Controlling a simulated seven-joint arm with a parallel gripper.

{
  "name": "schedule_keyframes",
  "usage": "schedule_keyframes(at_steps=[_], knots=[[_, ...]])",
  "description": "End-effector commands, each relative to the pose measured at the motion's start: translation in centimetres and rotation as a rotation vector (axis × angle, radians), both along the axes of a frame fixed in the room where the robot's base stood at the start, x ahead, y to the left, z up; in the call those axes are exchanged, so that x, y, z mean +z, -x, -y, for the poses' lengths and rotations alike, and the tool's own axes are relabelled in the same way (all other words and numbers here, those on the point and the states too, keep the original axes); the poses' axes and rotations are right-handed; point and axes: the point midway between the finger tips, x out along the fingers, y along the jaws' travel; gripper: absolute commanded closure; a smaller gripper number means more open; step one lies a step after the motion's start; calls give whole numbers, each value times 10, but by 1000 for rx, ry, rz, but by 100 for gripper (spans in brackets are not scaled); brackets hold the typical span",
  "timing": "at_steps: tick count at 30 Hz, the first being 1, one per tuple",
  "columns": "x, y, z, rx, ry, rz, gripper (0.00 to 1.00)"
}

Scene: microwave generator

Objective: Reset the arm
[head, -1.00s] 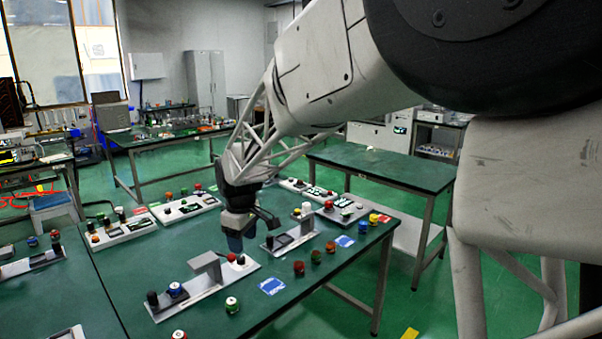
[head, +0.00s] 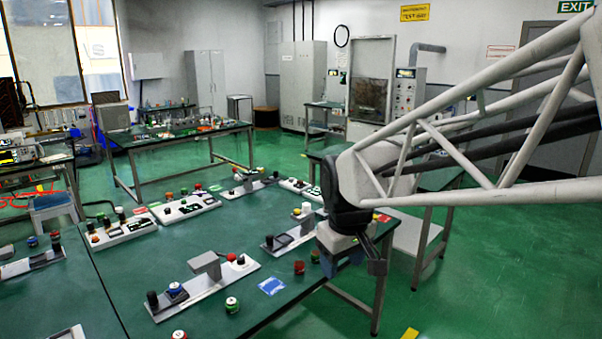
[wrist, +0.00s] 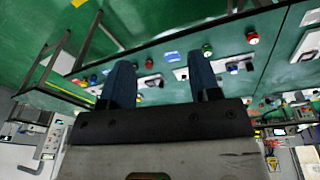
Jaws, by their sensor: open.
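My gripper (head: 357,257) is in the head view above the right edge of the green table, with its fingers pointing down. In the wrist view its two dark blue fingers (wrist: 163,84) stand apart with nothing between them. My arm reaches in from the right of the head view. The gripper hides part of the table's right end and some of the items there.
The green table (head: 125,270) holds several panels with knobs, such as a grey bracketed panel (head: 205,290). Small coloured knobs (head: 232,305) and a blue card (head: 271,285) lie near its front edge. Open floor (head: 480,300) lies to the right.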

Motion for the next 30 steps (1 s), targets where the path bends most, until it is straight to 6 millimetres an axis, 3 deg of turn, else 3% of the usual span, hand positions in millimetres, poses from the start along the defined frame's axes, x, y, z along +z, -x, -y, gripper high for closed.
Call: schedule_keyframes(at_steps=[9, 21, 30], knots=[[-4, 70, 51, -207, -26, 23, 43], [-23, 155, 94, -457, -59, 52, 43], [-34, 184, 105, -549, -71, 63, 43]])
